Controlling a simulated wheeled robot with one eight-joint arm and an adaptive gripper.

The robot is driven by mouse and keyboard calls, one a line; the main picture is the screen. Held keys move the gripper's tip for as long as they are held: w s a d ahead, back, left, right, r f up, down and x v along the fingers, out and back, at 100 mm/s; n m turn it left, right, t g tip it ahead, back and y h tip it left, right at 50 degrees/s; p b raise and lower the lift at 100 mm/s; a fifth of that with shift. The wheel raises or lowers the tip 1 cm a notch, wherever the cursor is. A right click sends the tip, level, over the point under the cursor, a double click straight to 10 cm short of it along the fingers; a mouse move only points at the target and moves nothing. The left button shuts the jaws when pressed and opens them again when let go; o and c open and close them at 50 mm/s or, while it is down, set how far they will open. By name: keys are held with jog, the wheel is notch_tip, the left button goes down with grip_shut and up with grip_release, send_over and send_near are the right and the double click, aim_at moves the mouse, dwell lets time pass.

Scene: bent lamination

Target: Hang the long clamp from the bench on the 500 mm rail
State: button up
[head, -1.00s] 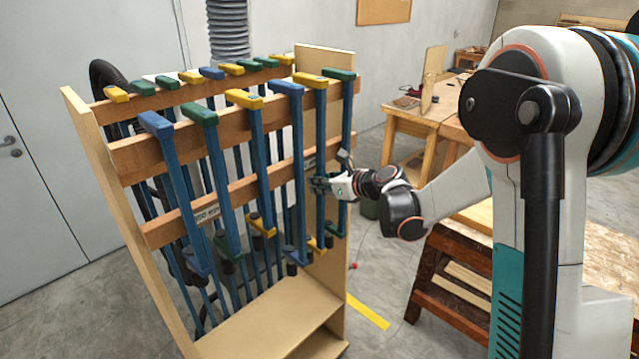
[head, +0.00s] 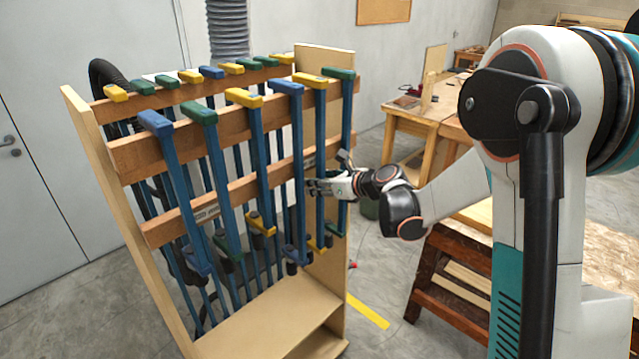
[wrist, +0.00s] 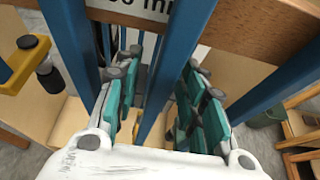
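Several long clamps with blue bars hang on the front rail (head: 122,157) of the wooden rack. Near its right end hang a blue-headed clamp (head: 286,88), a yellow-headed clamp (head: 310,81) and a green-headed clamp (head: 340,74). My gripper (head: 313,187) is at the bars below these heads. In the wrist view its teal-padded fingers (wrist: 165,105) stand apart on either side of one blue bar (wrist: 180,60), seemingly the yellow-headed clamp's. A gap shows at least on the left side. A cropped label ending in "mm" (wrist: 140,6) is on the lower rail behind. Clamp lower ends are partly hidden.
Neighbouring bars stand close on both sides of my gripper. The rack's right side panel (head: 325,58) and bottom shelf (head: 270,318) are near. A second row of clamps hangs on the back rail (head: 112,103). A wooden workbench (head: 590,225) stands at the right.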

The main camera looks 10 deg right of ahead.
jog(key=shift+d, duration=0.1)
jog(key=v, duration=1.2)
jog(key=p+v, duration=0.1)
jog(key=v, duration=0.5)
jog(key=shift+p, duration=0.35)
dwell(0.4)
jog(key=s+d, duration=0.1)
jog(key=s, duration=0.1)
jog(key=s+d, duration=0.1)
jog(key=s, duration=0.1)
jog(key=shift+d, duration=0.35)
dwell(0.3)
